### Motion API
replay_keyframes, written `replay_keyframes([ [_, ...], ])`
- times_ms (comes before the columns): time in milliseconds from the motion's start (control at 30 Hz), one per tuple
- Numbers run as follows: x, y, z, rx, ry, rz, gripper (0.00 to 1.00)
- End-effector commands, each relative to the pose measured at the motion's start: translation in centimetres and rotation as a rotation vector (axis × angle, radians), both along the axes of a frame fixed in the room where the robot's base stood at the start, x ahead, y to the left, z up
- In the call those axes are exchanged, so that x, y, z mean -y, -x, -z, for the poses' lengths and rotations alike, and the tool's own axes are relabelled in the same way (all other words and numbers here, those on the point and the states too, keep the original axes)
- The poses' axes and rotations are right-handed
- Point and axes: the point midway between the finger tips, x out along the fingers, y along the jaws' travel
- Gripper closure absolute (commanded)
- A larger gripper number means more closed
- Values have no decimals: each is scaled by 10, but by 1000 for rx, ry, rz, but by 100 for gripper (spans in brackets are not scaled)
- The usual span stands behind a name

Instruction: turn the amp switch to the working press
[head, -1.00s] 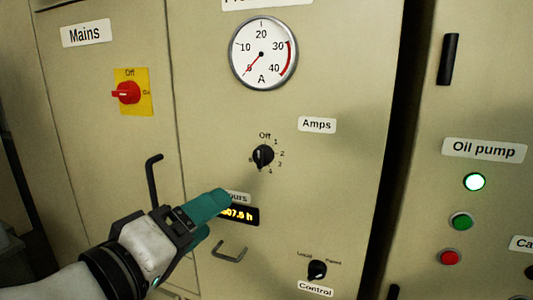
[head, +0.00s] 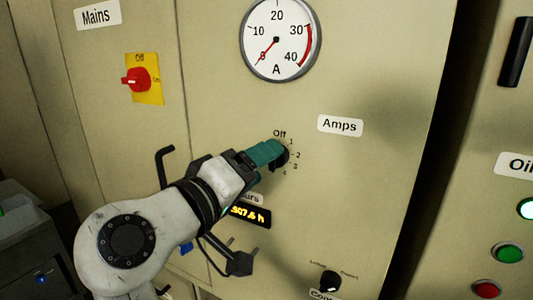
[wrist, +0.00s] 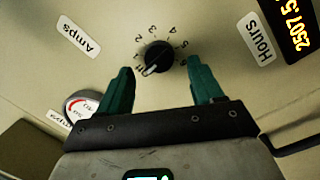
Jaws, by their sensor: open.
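The amp switch is a small black rotary knob (head: 283,157) on the beige panel, with Off at the top and numbers around it. In the wrist view the knob (wrist: 158,57) lies between and just beyond my open fingertips. Its white line points to the lower left there, near the Off mark; the exact position is hard to tell. My gripper (head: 268,153) has teal fingers and partly hides the knob in the head view. In the wrist view my gripper (wrist: 160,74) holds nothing. Contact with the knob cannot be made out.
The ammeter (head: 280,38) above has its needle at 0. The Amps label (head: 340,126) is right of the knob. A red Mains switch (head: 138,80) is at left, the hours display (head: 250,214) below, a Control knob (head: 330,281) lower right. A lit lamp (head: 526,208) is far right.

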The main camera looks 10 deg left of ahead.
Motion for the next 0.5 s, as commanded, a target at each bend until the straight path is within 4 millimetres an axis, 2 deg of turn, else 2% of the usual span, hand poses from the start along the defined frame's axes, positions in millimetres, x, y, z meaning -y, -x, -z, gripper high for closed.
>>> replay_keyframes([
  [200, 10, -20, -1, 0, 0, 1, 34],
  [500, 12, -24, 0, 0, 0, 0, 34],
])
